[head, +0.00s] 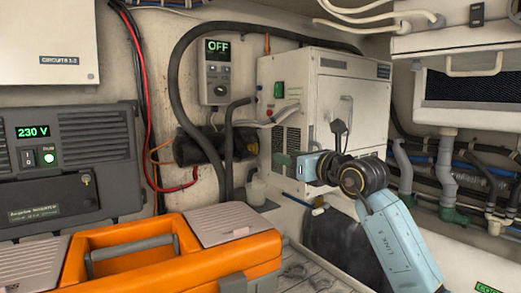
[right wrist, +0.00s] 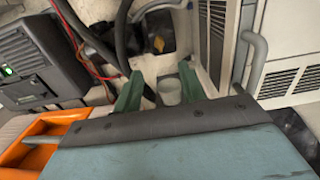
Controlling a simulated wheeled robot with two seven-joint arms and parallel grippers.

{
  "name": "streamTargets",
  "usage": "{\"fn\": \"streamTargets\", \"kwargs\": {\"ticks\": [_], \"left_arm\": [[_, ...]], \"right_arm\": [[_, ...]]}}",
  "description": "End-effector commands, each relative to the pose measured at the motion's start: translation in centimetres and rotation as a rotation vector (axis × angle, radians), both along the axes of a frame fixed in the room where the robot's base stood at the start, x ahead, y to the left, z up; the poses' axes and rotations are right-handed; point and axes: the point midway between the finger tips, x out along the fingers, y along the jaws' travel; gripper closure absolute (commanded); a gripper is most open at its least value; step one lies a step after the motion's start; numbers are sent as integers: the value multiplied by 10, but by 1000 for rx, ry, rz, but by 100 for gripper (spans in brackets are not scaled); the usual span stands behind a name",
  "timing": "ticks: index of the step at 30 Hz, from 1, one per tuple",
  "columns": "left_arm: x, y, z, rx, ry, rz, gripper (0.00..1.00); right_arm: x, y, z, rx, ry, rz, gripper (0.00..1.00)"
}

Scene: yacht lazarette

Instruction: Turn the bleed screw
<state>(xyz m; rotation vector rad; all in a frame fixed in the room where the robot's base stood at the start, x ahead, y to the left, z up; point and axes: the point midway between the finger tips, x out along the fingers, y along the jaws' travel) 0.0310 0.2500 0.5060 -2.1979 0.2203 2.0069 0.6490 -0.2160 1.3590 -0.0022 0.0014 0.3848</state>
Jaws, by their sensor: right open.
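I cannot make out the bleed screw for certain in either view. My right gripper (head: 284,160) is in front of the lower left of the white boxy unit (head: 335,110), with its green fingers pointing left. In the right wrist view the two green fingers of the right gripper (right wrist: 160,86) are spread apart with nothing held between them. A small pale container (right wrist: 168,90) shows beyond the gap between them; it also shows in the head view (head: 256,190), below and left of the fingers. My left gripper is not in view.
An orange toolbox (head: 150,262) fills the front left. A grey power unit (head: 70,165) reading 230 V stands at the left. A wall controller (head: 217,70) reads OFF. Black hoses (head: 178,90) run down beside a dark cylinder (head: 200,147). Pipes (head: 446,170) crowd the right.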

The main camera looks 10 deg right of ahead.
Motion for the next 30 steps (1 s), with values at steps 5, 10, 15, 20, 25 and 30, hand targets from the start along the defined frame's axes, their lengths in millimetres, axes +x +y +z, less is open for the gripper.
{"fn": "streamTargets", "kwargs": {"ticks": [5, 10, 15, 20, 25, 30], "left_arm": [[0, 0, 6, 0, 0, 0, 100], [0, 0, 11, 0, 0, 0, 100], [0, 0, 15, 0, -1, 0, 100], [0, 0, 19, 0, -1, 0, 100], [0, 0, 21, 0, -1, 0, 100], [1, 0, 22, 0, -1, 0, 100]], "right_arm": [[22, 11, 1, 2, 2, 4, 59], [47, 21, 1, 3, 1, 4, 59], [70, 31, 1, 3, 1, 4, 59], [89, 38, 1, 5, 1, 4, 59], [105, 45, 1, 4, 0, 5, 59], [114, 49, 0, 4, -1, 5, 59]]}}
